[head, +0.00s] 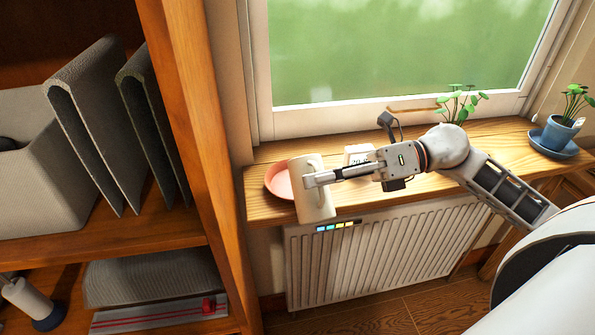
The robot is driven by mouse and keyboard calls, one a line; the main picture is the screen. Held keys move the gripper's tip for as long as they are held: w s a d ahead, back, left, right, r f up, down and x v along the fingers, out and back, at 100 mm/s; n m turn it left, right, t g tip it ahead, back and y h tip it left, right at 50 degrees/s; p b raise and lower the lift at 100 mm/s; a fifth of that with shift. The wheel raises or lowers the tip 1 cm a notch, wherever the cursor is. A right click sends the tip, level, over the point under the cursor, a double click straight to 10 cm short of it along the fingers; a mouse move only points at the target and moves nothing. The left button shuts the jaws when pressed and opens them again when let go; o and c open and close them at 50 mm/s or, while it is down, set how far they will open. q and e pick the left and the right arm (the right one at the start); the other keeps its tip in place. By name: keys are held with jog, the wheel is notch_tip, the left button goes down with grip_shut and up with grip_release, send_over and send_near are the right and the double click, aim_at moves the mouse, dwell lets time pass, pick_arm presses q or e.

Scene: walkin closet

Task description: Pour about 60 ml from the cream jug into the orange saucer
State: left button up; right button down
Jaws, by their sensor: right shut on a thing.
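The cream jug (313,205) is near the left end of the wooden windowsill, looking roughly upright. My right gripper (311,181) is shut on it, reaching in from the right. The orange saucer (277,182) lies on the sill just left of the jug, and the jug hides its right part. I cannot tell whether the jug touches the sill or what is inside it. My left gripper is not in view.
A small white digital display (357,153) stands behind my right gripper. A plant (463,102) is partly behind my arm. A blue pot (556,134) stands farther right. A radiator (385,252) is below the sill; a wooden shelf unit (193,120) rises at left.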

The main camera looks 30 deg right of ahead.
jog(key=shift+w+r+m+p, duration=0.15)
jog(key=shift+w+m+p, duration=0.2)
jog(key=shift+m+p, duration=0.4)
pick_arm(q)
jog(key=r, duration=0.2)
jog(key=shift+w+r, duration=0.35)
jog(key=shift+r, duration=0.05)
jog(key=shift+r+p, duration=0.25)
jog(key=shift+p, duration=0.05)
pick_arm(e)
jog(key=shift+w+d+m+g, duration=0.1)
jog(key=shift+w+m+g, duration=0.15)
jog(key=shift+w+g, duration=0.05)
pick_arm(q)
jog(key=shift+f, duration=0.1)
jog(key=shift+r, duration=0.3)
pick_arm(e)
jog(key=shift+w+m, duration=0.25)
jog(key=shift+m, duration=0.05)
pick_arm(q)
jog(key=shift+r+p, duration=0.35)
jog(key=shift+p, duration=0.2)
pick_arm(e)
jog(key=shift+w+d+r+m+g, duration=0.1)
jog(key=shift+w+m+g, duration=0.2)
jog(key=shift+w+m, duration=0.1)
